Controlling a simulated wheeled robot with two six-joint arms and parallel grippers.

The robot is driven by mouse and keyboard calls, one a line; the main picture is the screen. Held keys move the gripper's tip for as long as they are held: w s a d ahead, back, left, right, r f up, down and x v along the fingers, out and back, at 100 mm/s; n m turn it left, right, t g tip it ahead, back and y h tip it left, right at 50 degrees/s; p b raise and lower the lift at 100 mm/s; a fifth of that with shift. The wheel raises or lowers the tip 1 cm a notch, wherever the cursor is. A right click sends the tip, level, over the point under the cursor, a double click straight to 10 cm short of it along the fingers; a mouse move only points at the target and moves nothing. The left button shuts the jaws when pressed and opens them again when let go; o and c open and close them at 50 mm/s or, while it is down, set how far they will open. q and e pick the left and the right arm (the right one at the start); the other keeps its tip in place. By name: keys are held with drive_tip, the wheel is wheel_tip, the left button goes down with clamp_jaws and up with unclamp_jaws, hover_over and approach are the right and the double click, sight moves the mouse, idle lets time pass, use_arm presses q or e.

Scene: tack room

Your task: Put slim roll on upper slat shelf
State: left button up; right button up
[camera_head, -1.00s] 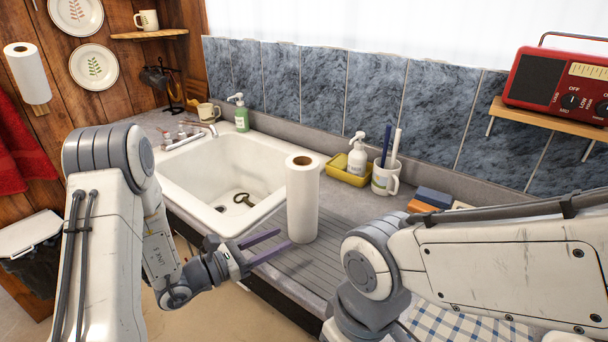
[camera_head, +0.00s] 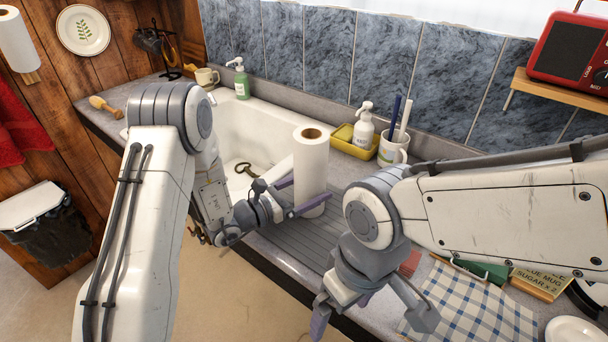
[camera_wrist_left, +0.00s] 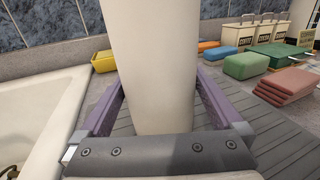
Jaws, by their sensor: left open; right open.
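The slim roll, a white upright paper roll (camera_head: 310,158) with a brown core, stands on the grey ribbed drainboard (camera_head: 290,244) beside the sink. My left gripper (camera_head: 311,190) is open low around the roll, one finger on each side. In the left wrist view the roll (camera_wrist_left: 152,60) stands between the two purple fingers, with a small gap at least on the right; contact on the left is unclear. My right gripper (camera_head: 370,322) is open and empty over the counter's front edge.
A white sink (camera_head: 262,115) lies behind the left gripper. A yellow tray (camera_head: 345,140), a pump bottle (camera_head: 364,130) and a mug with brushes (camera_head: 392,150) stand behind the roll. A wooden shelf (camera_head: 560,98) holds a red radio (camera_head: 570,48). Another roll (camera_head: 16,42) hangs at far left.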

sight(314, 170)
use_arm(q)
drive_tip(key=shift+w+d, duration=0.35)
drive_tip(key=shift+d, duration=0.15)
drive_tip(key=c, duration=1)
drive_tip(key=shift+r+p, duration=0.35)
drive_tip(key=shift+r, duration=0.1)
wheel_tip(314, 170, up, 4)
drive_tip(key=shift+f+p, duration=0.1)
drive_tip(key=shift+p, duration=1.1)
drive_tip(key=s+a+r+p, duration=0.2)
drive_tip(key=s+r+p, duration=0.4)
drive_tip(key=s, duration=0.5)
drive_tip(key=shift+s+a+r+p, duration=0.15)
drive_tip(key=shift+s+r+p, duration=0.05)
drive_tip(key=shift+p, duration=0.95)
